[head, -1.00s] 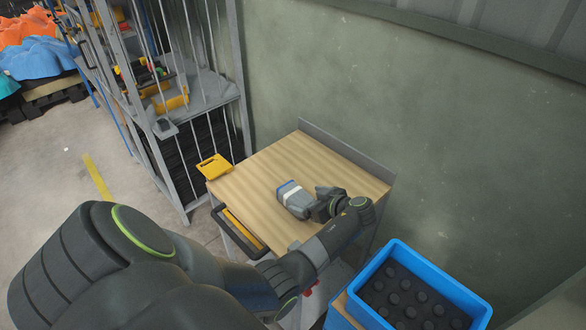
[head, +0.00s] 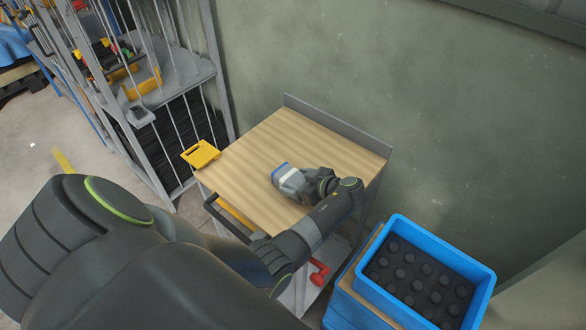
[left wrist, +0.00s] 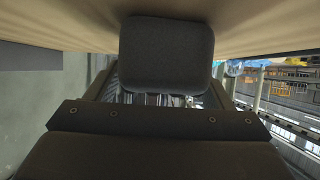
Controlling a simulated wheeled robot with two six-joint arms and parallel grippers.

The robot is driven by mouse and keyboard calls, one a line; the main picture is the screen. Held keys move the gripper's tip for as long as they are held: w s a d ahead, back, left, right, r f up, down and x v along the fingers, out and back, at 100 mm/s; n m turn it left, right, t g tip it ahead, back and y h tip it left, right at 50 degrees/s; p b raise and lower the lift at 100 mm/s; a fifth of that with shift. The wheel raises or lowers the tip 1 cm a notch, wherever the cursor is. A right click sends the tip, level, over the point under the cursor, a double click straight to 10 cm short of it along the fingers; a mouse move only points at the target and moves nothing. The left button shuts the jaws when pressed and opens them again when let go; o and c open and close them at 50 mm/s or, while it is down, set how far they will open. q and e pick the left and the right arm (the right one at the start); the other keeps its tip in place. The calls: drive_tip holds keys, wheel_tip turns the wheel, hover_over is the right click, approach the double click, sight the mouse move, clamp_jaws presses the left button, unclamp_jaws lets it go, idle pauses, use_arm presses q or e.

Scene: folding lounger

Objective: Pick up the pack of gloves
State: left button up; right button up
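The pack of gloves (head: 284,171), grey with a white band and a blue end, lies on the wooden top of the workbench (head: 245,160). My left gripper (head: 303,184) is at the right end of the pack, low over the bench top, and covers part of it. The fingers overlap the pack, and I cannot tell whether they have closed on it. In the left wrist view a dark grey rounded block fills the middle, just below the wooden surface; I cannot tell what it is. My right gripper is not in view.
A blue crate (head: 462,258) with a dark knobbed insert stands at the right. A metal rack (head: 180,75) stands at the left, and a wall rises behind the bench. The bench's back half is clear.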

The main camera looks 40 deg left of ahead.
use_arm(q)
drive_tip(key=shift+c, duration=1.2)
drive_tip(key=shift+a, duration=0.15)
drive_tip(key=shift+c, duration=1.1)
drive_tip(key=shift+f, duration=0.1)
drive_tip(key=shift+c, duration=1.5)
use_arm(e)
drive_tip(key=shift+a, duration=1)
